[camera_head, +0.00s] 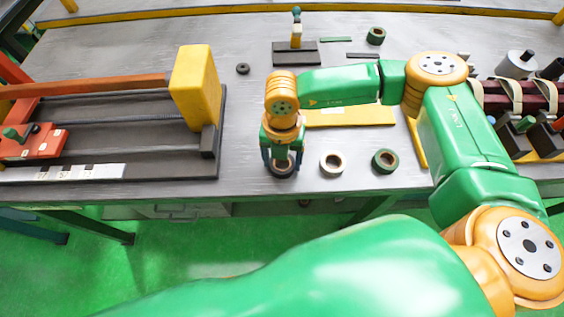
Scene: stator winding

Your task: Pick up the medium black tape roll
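A black tape roll (284,171) lies near the front edge of the table, directly under my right gripper (283,158). The gripper points down with its fingers apart, one on each side of the roll. The gripper body hides part of the roll, and I cannot tell whether the fingers touch it. A smaller black ring (243,69) lies farther back on the table. My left gripper is not in view.
A white roll (332,163) and a green roll (385,161) lie to the right of the gripper. Another green roll (376,36) is at the back. A yellow-blocked fixture (194,88) stands left. A yellow plate (350,117) lies behind the rolls.

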